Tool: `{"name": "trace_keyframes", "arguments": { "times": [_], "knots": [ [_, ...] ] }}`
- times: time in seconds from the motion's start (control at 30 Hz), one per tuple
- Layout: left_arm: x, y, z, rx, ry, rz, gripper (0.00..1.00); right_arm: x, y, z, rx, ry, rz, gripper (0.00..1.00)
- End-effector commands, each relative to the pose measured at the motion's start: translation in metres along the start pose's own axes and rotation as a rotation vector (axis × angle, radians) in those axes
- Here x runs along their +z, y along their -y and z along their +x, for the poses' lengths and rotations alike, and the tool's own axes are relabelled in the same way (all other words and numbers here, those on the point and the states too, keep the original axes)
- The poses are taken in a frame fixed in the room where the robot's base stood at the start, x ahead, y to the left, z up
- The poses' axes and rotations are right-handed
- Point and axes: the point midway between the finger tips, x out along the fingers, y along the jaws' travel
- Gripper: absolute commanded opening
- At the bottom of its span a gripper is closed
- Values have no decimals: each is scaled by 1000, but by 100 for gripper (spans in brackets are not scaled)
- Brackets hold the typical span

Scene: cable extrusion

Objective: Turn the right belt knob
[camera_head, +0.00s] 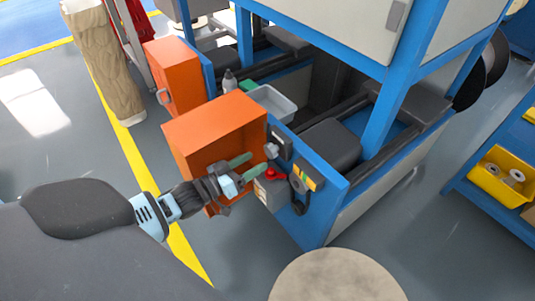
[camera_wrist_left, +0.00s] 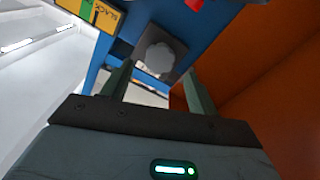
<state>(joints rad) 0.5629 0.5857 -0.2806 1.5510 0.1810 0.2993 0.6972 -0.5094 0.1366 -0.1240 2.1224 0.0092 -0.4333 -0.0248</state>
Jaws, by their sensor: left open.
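A grey, many-sided knob (camera_head: 271,150) sits on a dark square plate on the blue machine panel (camera_head: 322,205). In the left wrist view the knob (camera_wrist_left: 160,56) appears between the tips of my two fingers, with its plate behind it. My left gripper (camera_head: 257,161) is open and empty, its greenish fingers pointing at the panel just short of the knob. The fingers do not appear to touch the knob, though the exact gap is hard to judge. My right gripper is not in view.
A red button (camera_head: 272,173) on a grey box (camera_head: 272,192) sits just below the knob. An orange cabinet (camera_head: 215,130) stands close beside my left gripper. A yellow-green label (camera_head: 307,178) is on the panel. A round beige surface (camera_head: 337,277) is in front.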

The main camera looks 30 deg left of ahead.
Motion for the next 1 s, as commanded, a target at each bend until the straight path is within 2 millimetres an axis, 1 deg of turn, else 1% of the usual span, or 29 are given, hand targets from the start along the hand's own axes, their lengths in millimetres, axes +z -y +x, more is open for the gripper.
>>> {"name": "trace_keyframes", "arguments": {
  "times": [0.03, 0.1, 0.33, 0.5, 0.77, 0.8, 1.0],
  "knots": [
    [0, 0, 9, 1, -2, 0, 60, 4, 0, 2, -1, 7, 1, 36],
    [1, 0, 19, 1, -1, 0, 60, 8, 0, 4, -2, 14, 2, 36],
    [2, 0, 47, 0, 0, 2, 60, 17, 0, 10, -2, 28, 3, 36],
    [1, 0, 57, 0, 1, 1, 60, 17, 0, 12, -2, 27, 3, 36],
    [1, 0, 58, -1, 1, 1, 60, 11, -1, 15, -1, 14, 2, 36],
    [0, 0, 58, 0, 1, 1, 58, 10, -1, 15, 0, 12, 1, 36],
    [1, 0, 58, 0, 1, 1, 32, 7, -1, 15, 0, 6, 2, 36]
  ]
}}
